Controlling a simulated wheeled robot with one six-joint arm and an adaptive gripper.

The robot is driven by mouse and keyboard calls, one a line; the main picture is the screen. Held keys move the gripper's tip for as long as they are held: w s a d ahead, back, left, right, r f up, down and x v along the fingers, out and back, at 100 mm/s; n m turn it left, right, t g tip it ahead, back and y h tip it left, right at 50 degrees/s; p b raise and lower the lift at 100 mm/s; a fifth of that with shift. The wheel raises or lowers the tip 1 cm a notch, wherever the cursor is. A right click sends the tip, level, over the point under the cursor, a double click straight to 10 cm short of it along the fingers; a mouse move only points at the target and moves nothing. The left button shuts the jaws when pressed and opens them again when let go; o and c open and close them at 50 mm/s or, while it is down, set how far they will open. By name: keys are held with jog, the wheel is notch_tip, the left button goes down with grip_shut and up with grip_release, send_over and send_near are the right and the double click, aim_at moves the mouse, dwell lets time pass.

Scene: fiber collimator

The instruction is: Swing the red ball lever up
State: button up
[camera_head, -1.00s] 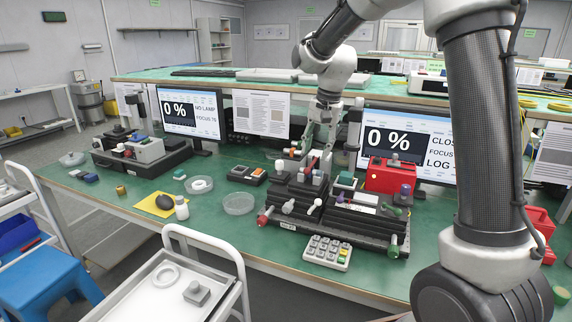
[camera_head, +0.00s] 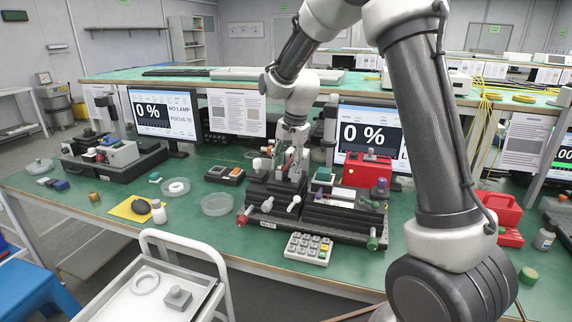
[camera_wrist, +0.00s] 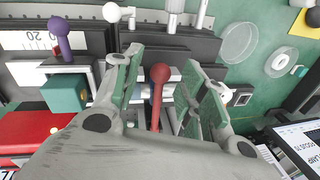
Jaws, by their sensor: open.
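The red ball lever (camera_wrist: 160,75) stands between the two fingers of my gripper (camera_wrist: 160,63) in the wrist view. Its red ball is near the fingertips and its red stem runs back toward the palm. The fingers are open, with a gap on each side of the lever. In the head view my gripper (camera_head: 289,165) is down at the left part of the black stage assembly (camera_head: 328,218), and I cannot make out the lever clearly behind it.
A purple ball lever (camera_wrist: 60,36) and a teal block (camera_wrist: 65,92) stand close to the left finger. A white ball knob (camera_wrist: 111,12) is just beyond. A red box (camera_head: 367,170) stands behind the assembly, and a keypad (camera_head: 308,248) lies in front.

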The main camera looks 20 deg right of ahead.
grip_shut()
